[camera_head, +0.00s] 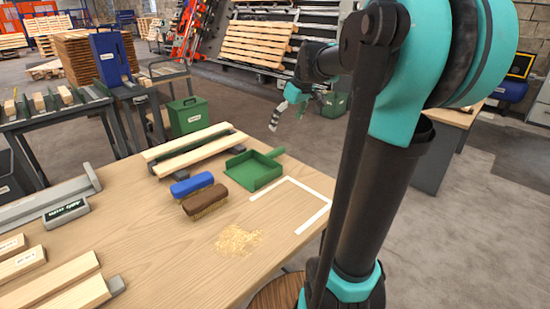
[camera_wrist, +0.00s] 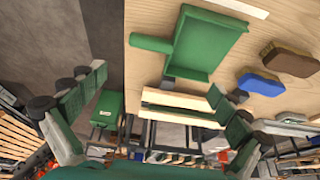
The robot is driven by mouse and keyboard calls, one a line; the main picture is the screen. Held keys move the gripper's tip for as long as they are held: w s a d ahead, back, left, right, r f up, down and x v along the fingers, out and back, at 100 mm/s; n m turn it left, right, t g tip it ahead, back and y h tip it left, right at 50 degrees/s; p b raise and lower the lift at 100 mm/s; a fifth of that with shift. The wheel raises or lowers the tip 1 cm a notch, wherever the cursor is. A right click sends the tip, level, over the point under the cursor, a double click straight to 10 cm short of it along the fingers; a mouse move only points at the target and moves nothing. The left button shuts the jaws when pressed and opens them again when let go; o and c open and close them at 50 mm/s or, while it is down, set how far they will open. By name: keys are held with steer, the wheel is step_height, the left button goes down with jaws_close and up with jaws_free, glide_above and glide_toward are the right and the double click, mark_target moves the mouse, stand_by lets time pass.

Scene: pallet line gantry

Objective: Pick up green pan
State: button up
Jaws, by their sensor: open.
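The green pan (camera_head: 254,170) is a dustpan lying on the wooden table (camera_head: 150,228), near its far right edge, with its handle toward the right. It also shows in the wrist view (camera_wrist: 205,45), upper middle, its handle pointing left. My gripper (camera_head: 290,108) is above and beyond the table's far edge, apart from the pan. In the wrist view my gripper (camera_wrist: 155,125) shows its fingers spread wide at left and right with nothing held between them.
A blue brush (camera_head: 192,184) and a brown brush (camera_head: 204,202) lie beside the pan. Sawdust (camera_head: 238,240) and a white tape outline (camera_head: 327,213) are in front of it. Wooden slats (camera_head: 190,150) lie behind it. A green bin (camera_head: 188,117) stands beyond the table.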

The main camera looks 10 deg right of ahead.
steer(key=w, duration=0.1)
glide_toward(275, 151)
steer(key=x, duration=0.5)
steer(key=shift+s, duration=0.1)
steer(key=shift+w+x, duration=0.2)
steer(key=shift+x, duration=2.45)
steer(key=shift+d, duration=0.1)
steer(key=shift+c, duration=0.6)
steer(key=shift+r, duration=0.1)
steer(key=c, duration=1.3)
